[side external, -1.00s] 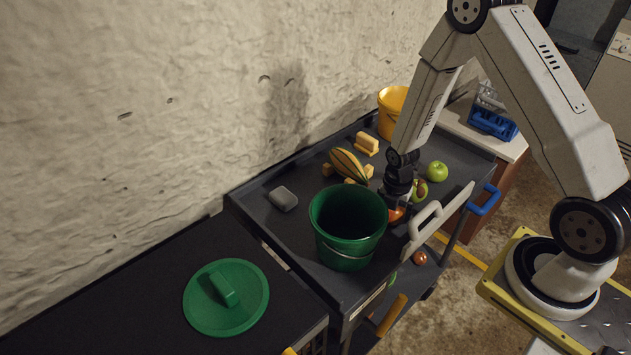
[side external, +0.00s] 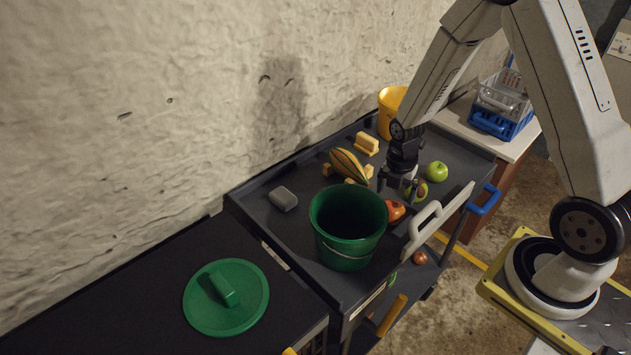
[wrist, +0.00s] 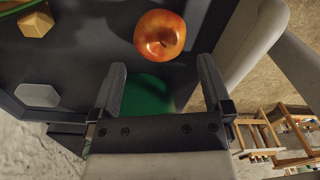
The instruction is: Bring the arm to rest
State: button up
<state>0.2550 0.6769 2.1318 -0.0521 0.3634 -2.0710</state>
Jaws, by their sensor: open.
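My gripper (side external: 396,183) is open and empty above the dark cart top (side external: 287,232), behind and to the right of the green bucket (side external: 345,240). In the wrist view my gripper (wrist: 160,80) has its two fingers apart, with a red-orange fruit (wrist: 160,35) beyond them and part of the green bucket (wrist: 148,95) showing between them. The red-orange fruit also shows in the side view (side external: 396,211), resting right of the bucket, apart from my gripper. The inside of the bucket is dark.
An avocado half (side external: 415,190), a green apple (side external: 437,171), a striped squash (side external: 348,166), a yellow block (side external: 367,143) and a grey block (side external: 284,198) lie on the cart. A yellow bucket (side external: 390,112) stands behind. A green lid (side external: 226,297) lies on the black surface at left.

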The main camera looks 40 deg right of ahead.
jog(key=shift+r, duration=0.6)
jog(key=shift+a, duration=0.1)
jog(key=shift+a+r+m, duration=0.4)
jog(key=shift+r+m, duration=0.35)
jog(key=shift+m, duration=0.15)
jog(key=s+a+r+m+t, duration=0.1)
jog(key=s+a+r+m, duration=0.2)
jog(key=m, duration=0.6)
jog(key=s+a+r+m+t, duration=0.2)
jog(key=a+r+m, duration=0.3)
jog(key=r+m, duration=0.3)
jog(key=s+m, duration=0.1)
jog(key=m, duration=0.1)
jog(key=shift+a+m, duration=0.15)
jog(key=shift+m, duration=0.15)
